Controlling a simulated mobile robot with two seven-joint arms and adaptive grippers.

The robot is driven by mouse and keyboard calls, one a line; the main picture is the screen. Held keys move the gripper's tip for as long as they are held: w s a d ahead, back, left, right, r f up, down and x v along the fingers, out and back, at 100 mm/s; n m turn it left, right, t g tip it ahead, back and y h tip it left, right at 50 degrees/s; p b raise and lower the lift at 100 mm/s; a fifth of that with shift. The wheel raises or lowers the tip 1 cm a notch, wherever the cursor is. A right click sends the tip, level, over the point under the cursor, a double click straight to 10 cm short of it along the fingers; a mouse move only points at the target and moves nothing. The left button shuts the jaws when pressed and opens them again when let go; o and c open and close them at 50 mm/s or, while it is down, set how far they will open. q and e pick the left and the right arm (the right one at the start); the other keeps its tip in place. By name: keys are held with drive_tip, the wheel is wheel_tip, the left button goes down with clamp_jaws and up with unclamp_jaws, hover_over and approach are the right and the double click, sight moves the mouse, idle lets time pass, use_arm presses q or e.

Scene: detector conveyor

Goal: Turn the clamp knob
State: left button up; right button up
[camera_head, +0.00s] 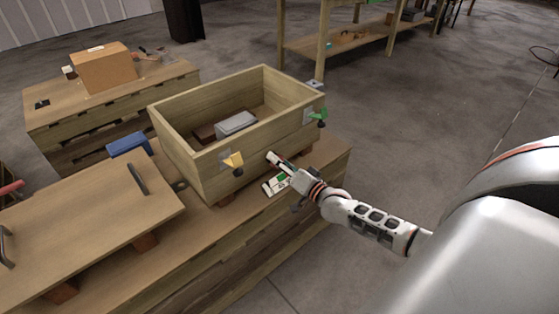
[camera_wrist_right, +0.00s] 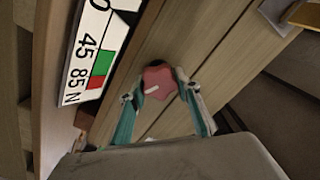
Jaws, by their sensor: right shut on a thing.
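The clamp knob (camera_wrist_right: 157,79) is a red, lobed knob with a white mark, seen in the right wrist view. It sits at the side of the open wooden crate (camera_head: 215,179). My right gripper (camera_head: 281,164) is at the crate's near right side and hides the knob in the head view. In the wrist view the two teal fingers of my right gripper (camera_wrist_right: 162,88) close around the knob from both sides. A white label (camera_wrist_right: 92,50) with black figures and green and red patches is beside the knob; it also shows in the head view (camera_head: 275,185). My left gripper is out of view.
A yellow piece (camera_head: 234,160) and a green piece (camera_head: 320,117) stick out from the crate's side. A grey block (camera_head: 236,123) lies inside. A lid-like board (camera_head: 85,207) with dark handles and a blue block (camera_head: 128,144) are to the left. Floor at right is clear.

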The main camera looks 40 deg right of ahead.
drive_tip(key=m, duration=0.5)
drive_tip(key=shift+d+f+m, duration=0.1)
drive_tip(key=shift+f+m, duration=0.05)
drive_tip(key=shift+m, duration=0.15)
drive_tip(key=m, duration=0.3)
drive_tip(key=shift+f+m+b, duration=0.15)
drive_tip(key=shift+m+b, duration=0.2)
drive_tip(key=shift+m, duration=0.85)
drive_tip(key=o, duration=1.1)
drive_tip(key=s, duration=0.8)
drive_tip(key=s+d, duration=0.1)
drive_tip(key=s, duration=0.3)
